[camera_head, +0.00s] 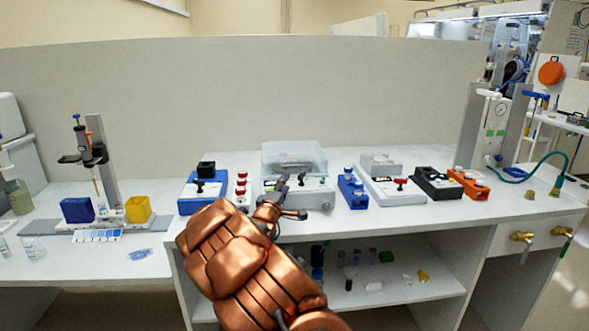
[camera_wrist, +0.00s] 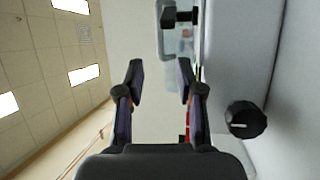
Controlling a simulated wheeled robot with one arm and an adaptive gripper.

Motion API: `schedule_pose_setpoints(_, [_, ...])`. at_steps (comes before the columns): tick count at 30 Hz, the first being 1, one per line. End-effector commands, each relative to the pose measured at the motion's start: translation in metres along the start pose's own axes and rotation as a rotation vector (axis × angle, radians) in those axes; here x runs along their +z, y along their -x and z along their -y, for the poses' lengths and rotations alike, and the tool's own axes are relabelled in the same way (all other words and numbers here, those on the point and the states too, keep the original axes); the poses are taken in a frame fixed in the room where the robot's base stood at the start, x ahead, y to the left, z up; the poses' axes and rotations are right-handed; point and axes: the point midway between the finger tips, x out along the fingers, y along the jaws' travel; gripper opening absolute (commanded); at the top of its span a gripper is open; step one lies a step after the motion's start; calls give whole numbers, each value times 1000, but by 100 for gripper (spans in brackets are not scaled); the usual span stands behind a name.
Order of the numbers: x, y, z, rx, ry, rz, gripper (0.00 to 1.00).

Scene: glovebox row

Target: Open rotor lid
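The rotor unit is a grey box (camera_head: 318,191) with a clear lid (camera_head: 293,155) at the middle of the bench. In the wrist view, a clear lid edge with a dark handle (camera_wrist: 182,17) shows at the top, beyond the fingertips. A black knob (camera_wrist: 246,119) is on the pale face to the right. My gripper (camera_head: 292,198) is in front of the unit; in the wrist view (camera_wrist: 160,72) its fingers are apart with nothing between them, not touching the handle.
A blue device (camera_head: 188,206) and red-capped vials (camera_head: 241,182) stand left of the unit. A blue vial rack (camera_head: 352,190) and a white device (camera_head: 400,192) stand close on the right. A grey partition (camera_head: 300,90) rises behind. A shelf (camera_head: 400,290) lies below the bench top.

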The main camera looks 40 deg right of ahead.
Motion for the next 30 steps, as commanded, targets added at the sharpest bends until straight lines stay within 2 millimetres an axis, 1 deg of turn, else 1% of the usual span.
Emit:
schedule_pose_setpoints(5, [2, -17, 0, -1, -1, 3, 37])
schedule_pose_setpoints(21, [1, -82, 0, -2, -4, 2, 37])
schedule_pose_setpoints(30, [0, -108, 1, -4, -4, 0, 37])
